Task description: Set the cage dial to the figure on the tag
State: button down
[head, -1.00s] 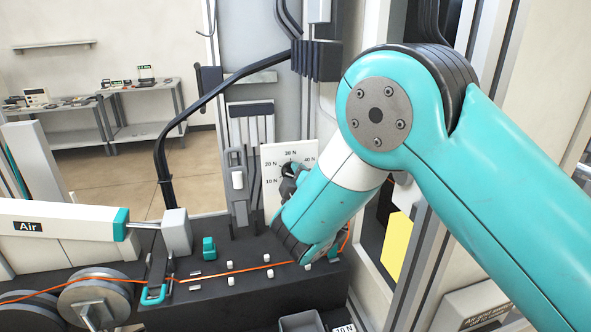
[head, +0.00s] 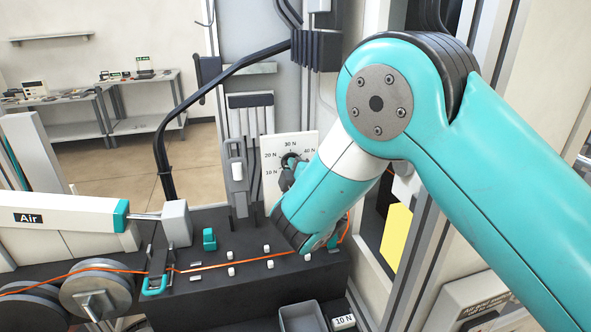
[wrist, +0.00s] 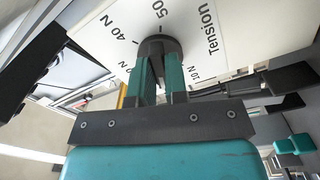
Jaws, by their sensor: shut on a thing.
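The dial plate (head: 272,190) is a white upright panel with force figures around a dark round knob; 10 N, 20 N, 30 N and 40 N are readable in the head view. In the wrist view, the plate (wrist: 205,15) shows 40 N, 50, 10 N and "Tension". My gripper (wrist: 160,66) is shut on the dark dial knob (wrist: 158,46), a teal finger on each side. I cannot read the knob's pointer, as the fingers and arm cover part of it. The tag (head: 343,321) reads 10 N and lies at the bottom of the head view.
An orange wire (head: 215,265) runs over the black bench between small white guides, from spools (head: 98,292) at left. A teal clip (head: 209,240) stands on the bench. A grey tray (head: 300,318) sits in front. A black cable (head: 205,98) arches behind.

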jog(key=shift+n+p, duration=1)
jog(key=shift+n, duration=3.8)
jog(key=c, duration=1.1)
grip_release()
jog(key=shift+c, duration=0.2)
jog(key=shift+s, duration=0.1)
jog(key=s+d+b, duration=0.3)
jog(key=s+b, duration=0.9)
jog(key=s, duration=0.5)
jog(key=shift+d+b, duration=0.2)
jog(key=shift+b, duration=0.1)
